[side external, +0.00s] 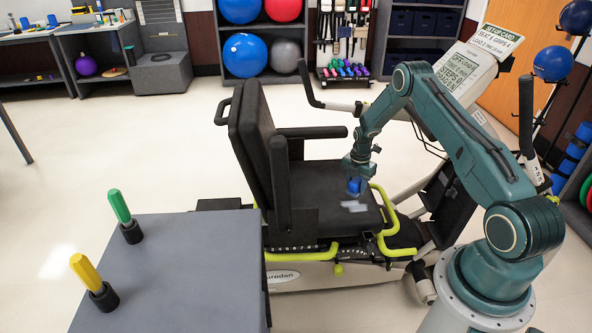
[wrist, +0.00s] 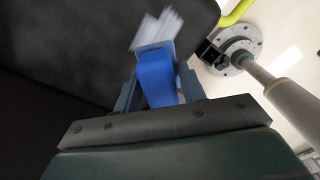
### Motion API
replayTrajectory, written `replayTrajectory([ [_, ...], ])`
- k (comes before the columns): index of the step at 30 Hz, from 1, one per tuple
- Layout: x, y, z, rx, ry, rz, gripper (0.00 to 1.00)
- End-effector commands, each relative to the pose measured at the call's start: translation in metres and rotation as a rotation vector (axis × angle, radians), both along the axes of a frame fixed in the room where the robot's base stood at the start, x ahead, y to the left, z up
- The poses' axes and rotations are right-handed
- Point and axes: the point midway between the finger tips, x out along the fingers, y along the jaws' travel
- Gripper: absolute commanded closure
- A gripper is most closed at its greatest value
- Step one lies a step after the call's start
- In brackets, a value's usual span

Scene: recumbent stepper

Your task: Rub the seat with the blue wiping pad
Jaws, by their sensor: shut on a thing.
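The stepper's black seat (side external: 318,183) is in the middle of the side external view, with its backrest upright at the left. My gripper (side external: 357,172) is over the front right part of the seat, pointing down. It is shut on the blue wiping pad (side external: 354,187), whose blue handle (wrist: 156,82) sits between the two fingers in the wrist view. A pale, blurred patch at the pad's end (wrist: 158,28) lies against or just above the dark seat surface (wrist: 75,45). I cannot tell for certain whether it touches.
Black armrests (side external: 312,132) flank the seat. Yellow-green bars (side external: 385,215) curve at its front right. The stepper's console (side external: 462,77) stands behind my arm. A grey table (side external: 175,275) at front left holds a green-handled (side external: 120,207) and a yellow-handled tool (side external: 87,275).

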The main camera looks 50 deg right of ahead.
Motion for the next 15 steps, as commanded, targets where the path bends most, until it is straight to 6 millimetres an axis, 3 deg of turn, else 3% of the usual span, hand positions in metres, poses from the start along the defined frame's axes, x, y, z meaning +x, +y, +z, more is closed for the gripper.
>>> replayTrajectory([
  [15, 0.0, 0.0, -0.02, 0.001, 0.001, 0.0, 0.78],
])
